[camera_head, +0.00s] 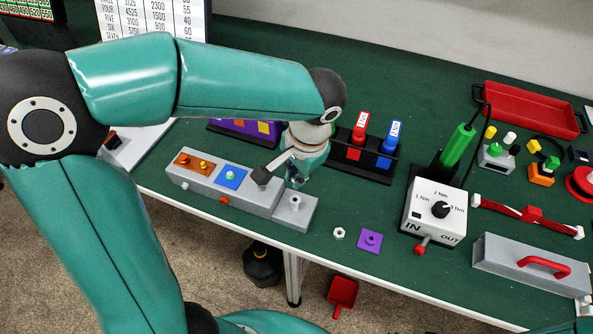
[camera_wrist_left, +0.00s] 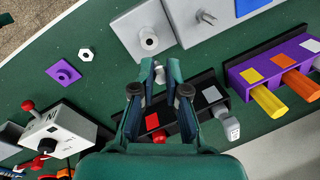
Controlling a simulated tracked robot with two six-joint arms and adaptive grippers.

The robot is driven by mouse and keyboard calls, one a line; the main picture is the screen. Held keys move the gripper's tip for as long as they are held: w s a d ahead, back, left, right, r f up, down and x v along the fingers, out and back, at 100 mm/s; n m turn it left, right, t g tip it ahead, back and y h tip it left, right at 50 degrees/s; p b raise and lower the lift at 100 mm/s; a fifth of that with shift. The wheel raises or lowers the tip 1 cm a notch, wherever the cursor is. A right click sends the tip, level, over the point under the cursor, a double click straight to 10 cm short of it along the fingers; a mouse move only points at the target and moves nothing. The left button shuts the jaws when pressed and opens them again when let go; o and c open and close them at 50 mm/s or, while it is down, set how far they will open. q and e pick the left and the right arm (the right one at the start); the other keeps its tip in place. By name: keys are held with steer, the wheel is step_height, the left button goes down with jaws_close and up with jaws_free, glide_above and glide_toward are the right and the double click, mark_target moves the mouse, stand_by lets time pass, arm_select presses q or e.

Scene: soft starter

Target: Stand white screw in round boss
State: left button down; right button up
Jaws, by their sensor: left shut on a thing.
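The grey soft starter block (camera_head: 230,191) lies along the table's front edge. Its lower step at the right end carries the round boss (camera_head: 295,201), which also shows in the left wrist view (camera_wrist_left: 148,39). My left gripper (camera_head: 296,180) is above and just behind the boss, pointing down. In the left wrist view its fingertips (camera_wrist_left: 160,70) are closed around a small white piece, the white screw (camera_wrist_left: 160,76). Most of the screw is hidden by the fingers, and its tilt is unclear. The boss appears apart from the fingertips. My right gripper is not in view.
A black rack with red and blue bottles (camera_head: 362,125) stands close behind my gripper. A white nut (camera_head: 339,233) and purple plate (camera_head: 369,240) lie to the right. A control box (camera_head: 435,212) and green screwdriver (camera_head: 457,146) stand beyond. A red tray (camera_head: 530,107) lies at the back.

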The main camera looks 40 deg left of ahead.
arm_select(q)
steer(key=shift+f, duration=0.2)
steer(key=shift+s+f+b, duration=0.1)
steer(key=shift+f+b, duration=2.35)
steer(key=shift+f, duration=0.2)
steer(key=shift+f+b, duration=0.45)
steer(key=c, duration=1.1)
jaws_free()
steer(key=shift+r, duration=0.1)
